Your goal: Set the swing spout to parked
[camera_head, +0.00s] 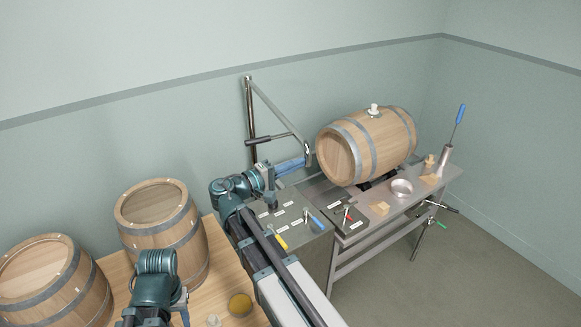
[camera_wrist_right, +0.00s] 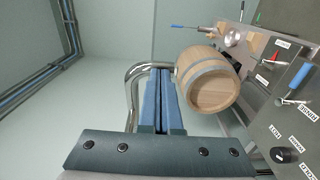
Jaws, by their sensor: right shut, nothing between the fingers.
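The swing spout (camera_head: 276,110) is a shiny steel pipe on an upright post by the wall. Its arm slopes down to the right and ends in a downturned bend near the barrel on the stand. A black-gripped bar (camera_head: 259,140) sticks out from it. My right gripper (camera_head: 303,161) is shut and empty, its blue fingers beside the spout's lower end. In the right wrist view the shut fingertips (camera_wrist_right: 160,71) overlap the bent pipe (camera_wrist_right: 133,88); I cannot tell whether they touch it.
A barrel (camera_head: 367,145) lies on a steel stand, right of the gripper. A control panel (camera_head: 290,228) with labels and coloured levers is below the right arm. Two upright barrels (camera_head: 161,228) and a wooden top (camera_head: 205,292) are at left. The right floor is clear.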

